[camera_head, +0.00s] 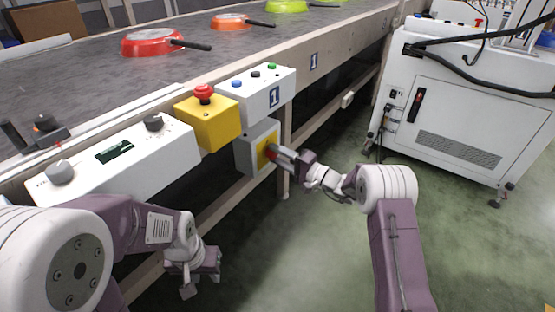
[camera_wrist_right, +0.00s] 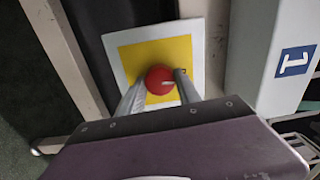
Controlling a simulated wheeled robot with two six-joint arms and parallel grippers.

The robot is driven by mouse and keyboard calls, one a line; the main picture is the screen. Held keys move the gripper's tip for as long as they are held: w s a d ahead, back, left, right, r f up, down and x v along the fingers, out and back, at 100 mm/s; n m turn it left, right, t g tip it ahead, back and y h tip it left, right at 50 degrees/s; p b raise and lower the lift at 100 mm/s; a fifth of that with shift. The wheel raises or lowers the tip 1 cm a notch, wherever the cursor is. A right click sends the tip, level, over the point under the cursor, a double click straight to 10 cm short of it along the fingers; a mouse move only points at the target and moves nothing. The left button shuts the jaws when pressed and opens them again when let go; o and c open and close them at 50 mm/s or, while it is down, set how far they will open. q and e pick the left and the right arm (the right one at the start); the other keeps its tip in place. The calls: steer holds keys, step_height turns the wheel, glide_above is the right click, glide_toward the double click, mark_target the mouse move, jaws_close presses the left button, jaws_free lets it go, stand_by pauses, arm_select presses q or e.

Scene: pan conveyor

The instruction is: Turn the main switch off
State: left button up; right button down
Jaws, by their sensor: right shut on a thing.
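The main switch is a round red knob (camera_wrist_right: 159,80) on a yellow plate (camera_wrist_right: 180,53) in the right wrist view. In the head view it sits on the side of a grey box (camera_head: 252,146) under the conveyor edge, with its yellow plate (camera_head: 263,155) partly hidden by my gripper. My right gripper (camera_head: 277,154) is at the knob, its two fingers on either side of it, also in the right wrist view (camera_wrist_right: 157,88); it is shut on the knob. My left gripper (camera_head: 196,284) hangs low at the lower left, away from the switch; its finger opening is unclear.
A yellow box with a red emergency button (camera_head: 203,93) and a white button panel (camera_head: 262,88) sit above the switch box. A white control panel (camera_head: 120,155) is at left. Pans, including a red one (camera_head: 152,41), lie on the conveyor (camera_head: 90,75). A white cabinet (camera_head: 455,110) stands at right.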

stand_by(0.3)
steer(key=c, duration=0.9)
jaws_free()
steer(key=shift+o, duration=0.2)
steer(key=p+v, duration=0.4)
steer(key=v, duration=0.5)
